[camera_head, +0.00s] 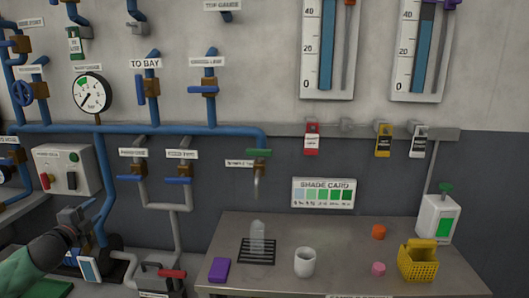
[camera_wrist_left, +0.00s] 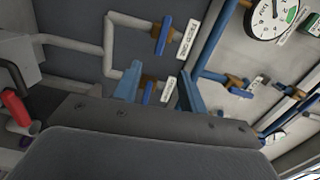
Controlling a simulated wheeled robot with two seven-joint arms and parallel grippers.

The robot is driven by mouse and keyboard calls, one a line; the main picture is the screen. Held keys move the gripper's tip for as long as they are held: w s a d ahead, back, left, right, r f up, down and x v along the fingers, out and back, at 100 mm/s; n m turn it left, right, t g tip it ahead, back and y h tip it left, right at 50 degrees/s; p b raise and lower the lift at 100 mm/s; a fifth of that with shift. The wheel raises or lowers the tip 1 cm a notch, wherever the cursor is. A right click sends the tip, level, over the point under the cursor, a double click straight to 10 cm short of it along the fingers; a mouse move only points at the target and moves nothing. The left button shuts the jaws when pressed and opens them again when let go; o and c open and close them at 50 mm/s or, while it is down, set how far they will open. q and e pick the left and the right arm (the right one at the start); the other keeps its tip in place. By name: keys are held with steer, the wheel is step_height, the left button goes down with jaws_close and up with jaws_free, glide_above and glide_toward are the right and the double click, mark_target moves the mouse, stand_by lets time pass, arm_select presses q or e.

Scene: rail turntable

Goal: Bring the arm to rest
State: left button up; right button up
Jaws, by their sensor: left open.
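My left arm comes in from the lower left of the head view with a green sleeve-like link. Its gripper (camera_head: 76,216) is open and appears empty, in front of the blue pipework at the left. In the left wrist view the two blue-grey fingers of this gripper (camera_wrist_left: 160,84) stand apart with nothing between them but a blue-handled valve behind. I cannot tell how far the valve is from the fingertips. My right arm and gripper are not in view.
A grey switch box (camera_head: 66,170) and blue pipes (camera_head: 105,195) are close to the left gripper. A bench (camera_head: 340,260) at the right carries a white cup (camera_head: 305,262), a purple block (camera_head: 219,269), a yellow basket (camera_head: 418,262) and a drain grid (camera_head: 256,258). A gauge (camera_head: 92,93) hangs above.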

arm_select(q)
steer(key=s+a+f+n+g+y, duration=0.2)
steer(key=a+f+n+g+y, duration=0.3)
steer(key=n, duration=0.3)
steer(key=s+d+f+n+g, duration=0.2)
steer(key=s+d+f, duration=0.3)
steer(key=f, duration=0.4)
steer(key=s+d+f+n+g, duration=0.1)
steer(key=s+d+f+g, duration=0.1)
steer(key=s+d+f, duration=0.6)
steer(key=s+d+f+n+g, duration=0.1)
steer(key=d+f+n+g, duration=0.15)
steer(key=f, duration=0.85)
steer(key=s+d+f+g+h, duration=0.1)
steer(key=s+d+f+h, duration=0.1)
steer(key=s+d+f, duration=0.4)
steer(key=s+d+f+n+g+h, duration=0.1)
steer(key=s+d+f+g, duration=0.1)
steer(key=s+d+f, duration=0.4)
steer(key=s+d+f+n+g+h, duration=0.1)
steer(key=s+d+f, duration=0.6)
steer(key=s+d, duration=0.7)
steer(key=s+g+h, duration=0.1)
steer(key=s, duration=0.2)
steer(key=shift+s+d+h, duration=0.2)
steer(key=shift+d+h, duration=0.1)
steer(key=shift+d, duration=0.05)
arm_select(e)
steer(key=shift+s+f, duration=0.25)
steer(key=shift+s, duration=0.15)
